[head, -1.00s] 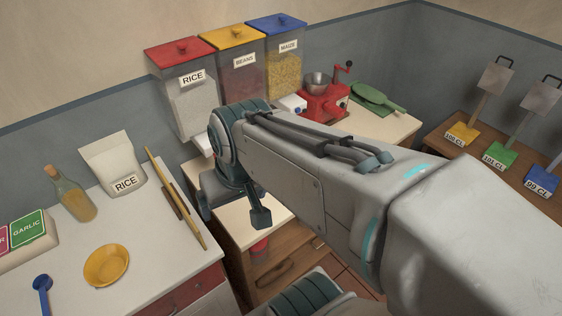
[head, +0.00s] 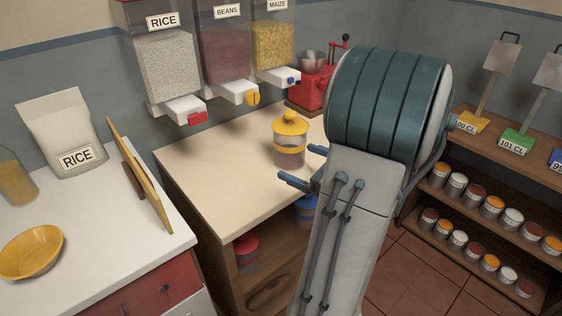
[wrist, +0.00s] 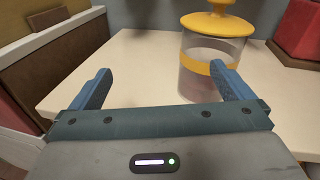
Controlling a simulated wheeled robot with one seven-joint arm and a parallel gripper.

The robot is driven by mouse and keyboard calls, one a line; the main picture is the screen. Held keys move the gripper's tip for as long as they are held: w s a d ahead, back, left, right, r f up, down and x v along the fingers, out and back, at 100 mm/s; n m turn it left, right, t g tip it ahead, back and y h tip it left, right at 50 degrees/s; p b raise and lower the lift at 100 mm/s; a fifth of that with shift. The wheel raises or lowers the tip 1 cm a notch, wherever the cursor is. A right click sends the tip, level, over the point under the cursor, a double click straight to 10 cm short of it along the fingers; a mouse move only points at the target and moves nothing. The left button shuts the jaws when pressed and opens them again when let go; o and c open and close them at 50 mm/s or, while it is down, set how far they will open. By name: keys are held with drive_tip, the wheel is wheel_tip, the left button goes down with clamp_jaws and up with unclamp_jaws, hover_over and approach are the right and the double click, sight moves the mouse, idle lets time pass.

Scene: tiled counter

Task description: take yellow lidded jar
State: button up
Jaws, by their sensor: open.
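The yellow lidded jar (head: 289,142) is clear with a yellow lid and a yellow band, and stands upright on the cream counter (head: 225,165). In the wrist view the jar (wrist: 205,82) is right of centre, just beyond my right finger, which overlaps its front. My gripper (head: 304,168) is open and empty, in front of the jar and near the counter's edge. Whether the right finger touches the jar I cannot tell.
Rice, beans and maize dispensers (head: 225,50) hang on the wall behind the counter. A red grinder (head: 312,85) stands behind the jar. Lower shelves hold a red lidded jar (head: 246,250) and a blue one (head: 306,209). The counter left of the jar is clear.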

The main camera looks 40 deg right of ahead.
sight(300, 150)
drive_tip(key=s+d+f+m+t+h+b, duration=0.1)
drive_tip(key=d+f+m+t+h, duration=0.15)
drive_tip(key=d, duration=0.25)
drive_tip(key=shift+m+g+h, duration=0.35)
drive_tip(key=shift+g, duration=0.1)
drive_tip(key=w, duration=0.7)
drive_tip(key=shift+w+a+r, duration=0.15)
drive_tip(key=shift+w, duration=0.25)
drive_tip(key=w, duration=0.5)
drive_tip(key=shift+w+b, duration=0.1)
drive_tip(key=shift+b, duration=0.2)
drive_tip(key=c, duration=1.1)
drive_tip(key=shift+c, duration=1.3)
drive_tip(key=shift+r, duration=0.15)
